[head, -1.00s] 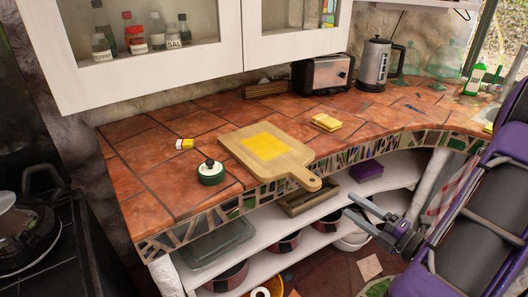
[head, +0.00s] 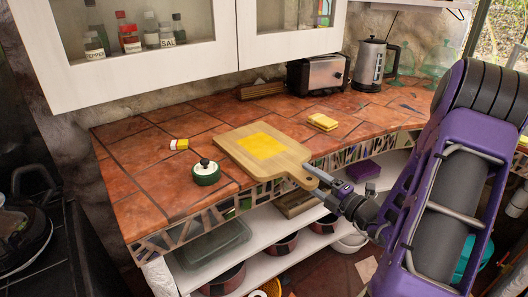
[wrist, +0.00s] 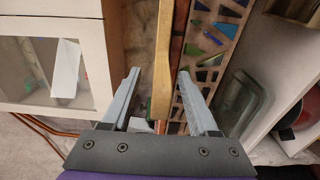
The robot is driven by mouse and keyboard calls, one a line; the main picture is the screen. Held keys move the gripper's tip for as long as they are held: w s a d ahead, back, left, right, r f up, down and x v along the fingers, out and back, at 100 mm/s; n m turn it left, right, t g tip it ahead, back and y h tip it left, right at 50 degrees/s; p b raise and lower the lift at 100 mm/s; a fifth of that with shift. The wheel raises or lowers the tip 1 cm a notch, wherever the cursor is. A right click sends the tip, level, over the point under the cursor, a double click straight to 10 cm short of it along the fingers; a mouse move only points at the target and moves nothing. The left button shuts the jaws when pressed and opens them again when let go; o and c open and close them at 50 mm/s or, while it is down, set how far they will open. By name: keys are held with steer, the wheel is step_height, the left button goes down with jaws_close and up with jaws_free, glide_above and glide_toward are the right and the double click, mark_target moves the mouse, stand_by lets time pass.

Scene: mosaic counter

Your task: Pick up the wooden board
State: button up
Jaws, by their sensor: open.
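The wooden board (head: 233,151) lies flat on the tiled counter, its handle sticking out past the front edge. A flat yellow square (head: 262,146) lies on its top. My gripper (head: 322,180) is at the handle's end, with its fingers open. In the wrist view the board (wrist: 167,50) shows edge-on between the two open fingers of my gripper (wrist: 158,73), with gaps that show no clear grip. In the head view the handle's tip is partly hidden by a finger.
A green lidded pot (head: 206,173) stands left of the board on the counter (head: 145,170). A yellow sponge-like block (head: 322,121), a toaster (head: 317,74) and a kettle (head: 370,65) are behind. A white shelf (head: 255,245) with pans lies below the mosaic edge.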

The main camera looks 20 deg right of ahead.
mark_target(294, 167)
steer(key=shift+x, duration=1.55)
steer(key=shift+f, duration=0.1)
jaws_close()
